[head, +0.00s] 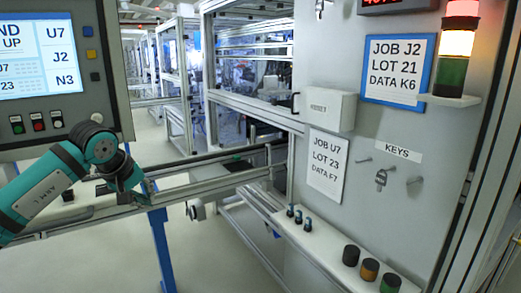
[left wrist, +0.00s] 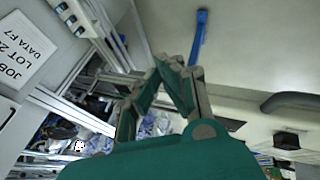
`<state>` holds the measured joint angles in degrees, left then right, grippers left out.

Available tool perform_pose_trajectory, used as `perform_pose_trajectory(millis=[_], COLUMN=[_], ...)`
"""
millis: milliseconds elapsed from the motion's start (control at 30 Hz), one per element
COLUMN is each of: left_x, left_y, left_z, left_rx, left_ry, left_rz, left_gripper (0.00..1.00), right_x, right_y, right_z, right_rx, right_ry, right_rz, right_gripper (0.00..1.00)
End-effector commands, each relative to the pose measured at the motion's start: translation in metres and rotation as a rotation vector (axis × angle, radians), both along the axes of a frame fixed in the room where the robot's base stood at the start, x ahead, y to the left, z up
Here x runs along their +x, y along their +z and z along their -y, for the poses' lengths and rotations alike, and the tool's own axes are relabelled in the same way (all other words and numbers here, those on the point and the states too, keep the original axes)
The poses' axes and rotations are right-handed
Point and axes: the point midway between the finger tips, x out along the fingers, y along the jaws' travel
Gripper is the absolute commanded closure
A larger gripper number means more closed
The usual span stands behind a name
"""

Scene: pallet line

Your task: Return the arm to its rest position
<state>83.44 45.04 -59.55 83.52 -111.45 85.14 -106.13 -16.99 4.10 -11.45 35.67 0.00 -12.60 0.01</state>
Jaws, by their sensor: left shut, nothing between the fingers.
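My left arm comes in from the left in the head view, teal and grey. Its gripper (head: 149,190) is in front of the metal rail at the left of the panel, clear of the panel. In the left wrist view the two fingers of the left gripper (left wrist: 172,64) come together at their tips, with nothing held between them. My right arm and gripper are not in view.
A control screen (head: 40,58) with buttons stands at the left. A grey panel on the right carries job sheets (head: 397,70), a hanging key (head: 381,179), a white box (head: 327,108) and a signal tower (head: 456,45). A ledge (head: 330,250) juts out below. A blue post (head: 161,250) stands under the rail.

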Motion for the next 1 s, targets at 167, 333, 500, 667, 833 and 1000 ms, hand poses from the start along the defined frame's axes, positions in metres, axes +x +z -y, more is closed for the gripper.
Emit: perform_pose_trajectory(millis=[167,333,500,667,833,1000], left_x=[0.005,0.005,0.007,-0.011,-0.065,-0.146], left_y=[-0.081,-0.16,-0.251,-0.365,-0.477,-0.576], left_z=[0.077,0.151,0.163,0.129,0.091,0.061], left_rx=[-0.468,-1.145,-1.758,-2.185,1.815,1.404], left_ry=[0.107,0.466,1.057,1.718,-1.736,-1.585], left_rz=[-0.186,-0.532,-0.921,-1.183,0.943,0.637], left_gripper=[1.0,1.0,1.0,1.0,1.0,1.0], right_x=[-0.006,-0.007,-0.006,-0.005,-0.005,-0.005], right_y=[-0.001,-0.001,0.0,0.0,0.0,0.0], right_z=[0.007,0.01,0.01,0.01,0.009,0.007], right_rx=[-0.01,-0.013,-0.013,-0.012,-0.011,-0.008], right_ry=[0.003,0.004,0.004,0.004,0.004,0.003], right_rz=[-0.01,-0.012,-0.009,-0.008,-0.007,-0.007], right_gripper=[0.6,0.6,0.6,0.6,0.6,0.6])
